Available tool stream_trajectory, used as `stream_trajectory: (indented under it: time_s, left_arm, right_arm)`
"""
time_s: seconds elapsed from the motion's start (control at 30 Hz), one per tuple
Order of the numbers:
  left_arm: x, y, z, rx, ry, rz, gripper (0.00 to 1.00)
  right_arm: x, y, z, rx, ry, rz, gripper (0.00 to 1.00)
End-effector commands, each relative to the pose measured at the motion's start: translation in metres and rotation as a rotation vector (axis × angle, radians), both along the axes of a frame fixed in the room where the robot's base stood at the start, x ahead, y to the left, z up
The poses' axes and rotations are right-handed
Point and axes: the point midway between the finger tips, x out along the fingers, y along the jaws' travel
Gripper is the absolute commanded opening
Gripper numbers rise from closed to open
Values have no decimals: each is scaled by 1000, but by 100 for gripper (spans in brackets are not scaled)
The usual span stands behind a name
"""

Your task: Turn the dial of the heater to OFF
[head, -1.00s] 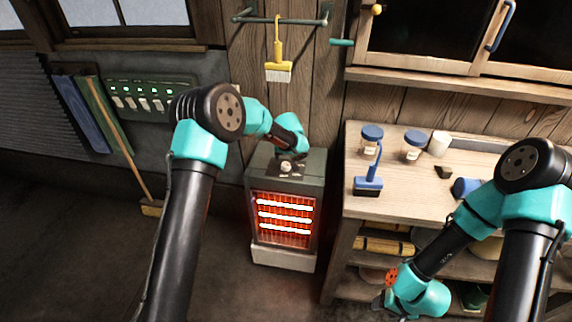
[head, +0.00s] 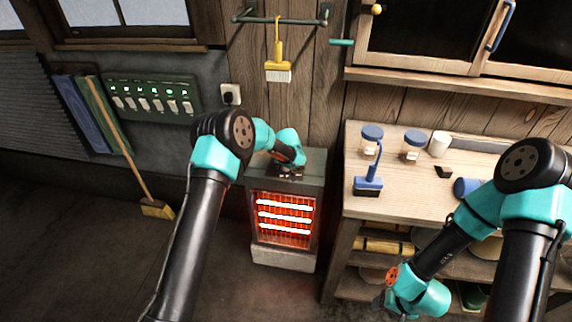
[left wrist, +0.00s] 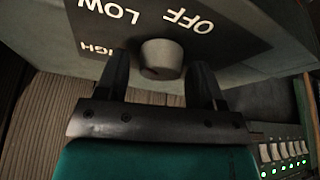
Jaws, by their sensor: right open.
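The heater (head: 284,255) stands on the floor, its bars glowing orange-red. Its round grey dial (left wrist: 162,57) shows in the left wrist view on a dark panel marked HIGH, LOW and OFF (left wrist: 189,20). A small dark mark is on the dial's lower side; which label it points to I cannot tell. My left gripper (left wrist: 162,66) is open, one finger on each side of the dial, with a gap on both sides. In the head view my left gripper and arm hide the dial on the heater's top. My right gripper (head: 380,302) hangs open and empty by the lower shelves.
A wooden workbench (head: 400,203) with jars and a blue brush (head: 369,178) stands right of the heater. A yellow brush (head: 278,68) hangs on a rail above. A switch panel (head: 150,97) is on the wall, and a broom (head: 156,207) leans at left.

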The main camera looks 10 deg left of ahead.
Motion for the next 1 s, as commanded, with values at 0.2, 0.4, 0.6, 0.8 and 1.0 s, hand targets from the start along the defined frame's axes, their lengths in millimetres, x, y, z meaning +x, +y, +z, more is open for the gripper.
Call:
stream_trajectory:
  time_s: [0.2, 0.4, 0.6, 0.8, 1.0]
  left_arm:
    - [0, 0, 0, 0, 0, 0, 41]
    - [0, 0, 0, 0, 0, 0, 22]
    - [0, 0, 0, 0, 0, -4, 19]
    - [0, 0, 0, 0, -1, -38, 19]
    - [0, 1, 1, 1, -2, -116, 19]
  right_arm:
    - [0, 0, 0, 0, 0, 0, 54]
    - [0, 0, 0, 0, 0, 0, 54]
    - [0, 0, 0, 0, 0, 0, 54]
    - [0, 0, 0, 0, 0, 0, 54]
    - [0, 0, 0, 0, 0, 0, 54]
